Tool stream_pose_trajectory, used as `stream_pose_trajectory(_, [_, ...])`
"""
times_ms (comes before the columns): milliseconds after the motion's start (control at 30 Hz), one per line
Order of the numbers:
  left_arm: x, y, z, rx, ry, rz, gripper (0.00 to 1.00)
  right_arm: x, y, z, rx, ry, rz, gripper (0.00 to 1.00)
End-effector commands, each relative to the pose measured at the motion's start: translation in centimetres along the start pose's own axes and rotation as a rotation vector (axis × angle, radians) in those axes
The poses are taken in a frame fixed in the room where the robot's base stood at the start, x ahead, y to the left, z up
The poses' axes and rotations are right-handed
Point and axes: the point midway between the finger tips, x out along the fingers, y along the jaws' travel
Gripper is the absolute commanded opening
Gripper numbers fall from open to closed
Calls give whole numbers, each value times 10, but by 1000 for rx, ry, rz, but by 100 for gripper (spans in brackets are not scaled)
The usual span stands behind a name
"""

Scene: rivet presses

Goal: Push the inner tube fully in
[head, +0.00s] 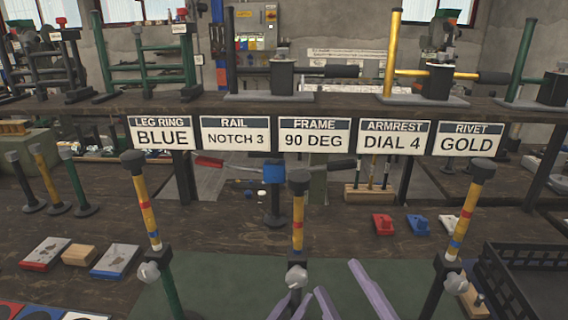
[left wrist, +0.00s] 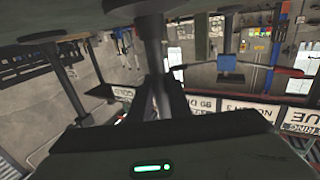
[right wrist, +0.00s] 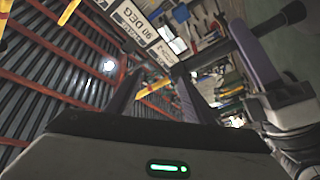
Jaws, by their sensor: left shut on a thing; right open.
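Three upright telescoping posts stand in a row in the head view, each with a yellow, colour-banded inner tube and black cap above a dark collar with a grey knob. They are the left inner tube (head: 146,208), the middle inner tube (head: 297,225) and the right inner tube (head: 464,222). All three extend well above their collars. My left gripper (head: 297,306) is shut on the middle post, just below its knob (head: 296,277). In the left wrist view a dark post (left wrist: 150,25) rises at its fingers. My right gripper (head: 348,296) is open and empty, right of the middle post.
A shelf with label plates (head: 314,138) crosses behind the posts. A black crate (head: 510,285) stands at the right. Red, blue and white blocks (head: 418,225) lie on the bench. A blue-headed stand with a red handle (head: 274,172) is behind the middle post.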

Motion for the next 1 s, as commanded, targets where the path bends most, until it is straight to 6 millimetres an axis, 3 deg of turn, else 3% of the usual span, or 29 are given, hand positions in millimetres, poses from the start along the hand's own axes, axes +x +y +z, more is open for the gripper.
stream_pose_trajectory(267, [0, 0, -3, 0, 6, 0, 0, 40, 48, -8, 289, -15, -67, 47])
stream_pose_trajectory(500, [0, 0, -3, -1, 6, 0, 0, 60, 78, -35, 525, -18, -178, 47])
stream_pose_trajectory(800, [1, 0, -3, -1, 6, 0, 0, 61, 98, -82, 754, -25, -354, 47])
stream_pose_trajectory(1000, [0, 0, -3, -1, 6, 0, 0, 56, 102, -101, 823, -31, -424, 47])
